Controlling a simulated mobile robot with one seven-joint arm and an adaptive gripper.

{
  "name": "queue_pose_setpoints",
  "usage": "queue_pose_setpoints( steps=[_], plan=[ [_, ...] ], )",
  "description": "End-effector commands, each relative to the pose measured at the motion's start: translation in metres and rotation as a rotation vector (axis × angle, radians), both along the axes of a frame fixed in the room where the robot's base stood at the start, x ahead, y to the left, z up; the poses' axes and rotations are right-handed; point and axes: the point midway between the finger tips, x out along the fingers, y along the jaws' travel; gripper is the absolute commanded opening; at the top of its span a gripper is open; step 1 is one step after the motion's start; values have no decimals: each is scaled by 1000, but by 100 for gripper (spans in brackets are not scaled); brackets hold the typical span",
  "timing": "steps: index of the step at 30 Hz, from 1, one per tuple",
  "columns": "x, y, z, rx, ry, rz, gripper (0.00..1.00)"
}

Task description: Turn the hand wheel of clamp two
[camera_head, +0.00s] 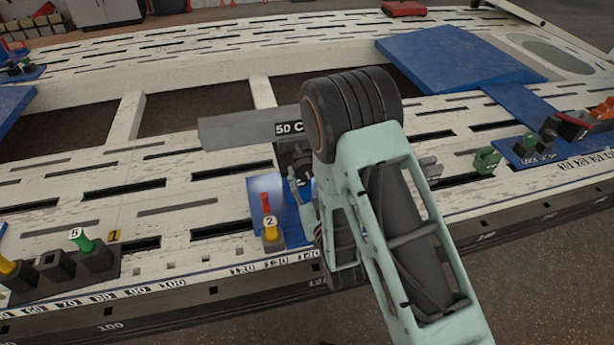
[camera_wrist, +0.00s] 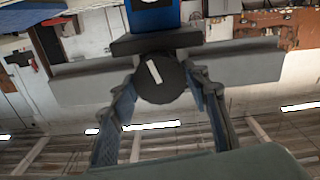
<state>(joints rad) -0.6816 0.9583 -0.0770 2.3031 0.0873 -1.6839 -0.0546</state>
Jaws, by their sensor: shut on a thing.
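Clamp two (camera_head: 269,230) stands at the front edge of the pale slotted bench, with a blue base, a red-topped pin and a yellow block marked 2. My gripper (camera_head: 297,170) is beside it, mostly hidden behind my own arm. In the wrist view, the hand wheel (camera_wrist: 160,78) is a dark round disc with a white mark. My gripper (camera_wrist: 160,92) has one finger on each side of the wheel and is shut on it. A blue part (camera_wrist: 152,15) and a dark crossbar show just above the wheel. The wheel is hidden in the head view.
A grey bar (camera_head: 235,132) marked "50 C" reaches left above the bench, close to my gripper. A holder with a green-topped pin marked 5 (camera_head: 90,250) is at left. A green piece (camera_head: 486,160) and a blue plate are at right.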

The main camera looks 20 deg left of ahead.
Motion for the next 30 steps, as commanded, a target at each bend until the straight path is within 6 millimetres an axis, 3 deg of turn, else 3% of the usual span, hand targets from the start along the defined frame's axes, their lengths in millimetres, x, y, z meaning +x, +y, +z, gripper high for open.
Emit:
queue_pose_setpoints(
  steps=[18,19,21,24,30],
  plan=[
    [0,0,0,37,23,1,18],
    [0,0,0,37,23,1,45],
    [0,0,0,37,23,1,52],
    [0,0,0,36,22,1,60],
    [0,0,0,34,22,0,60]
  ],
)
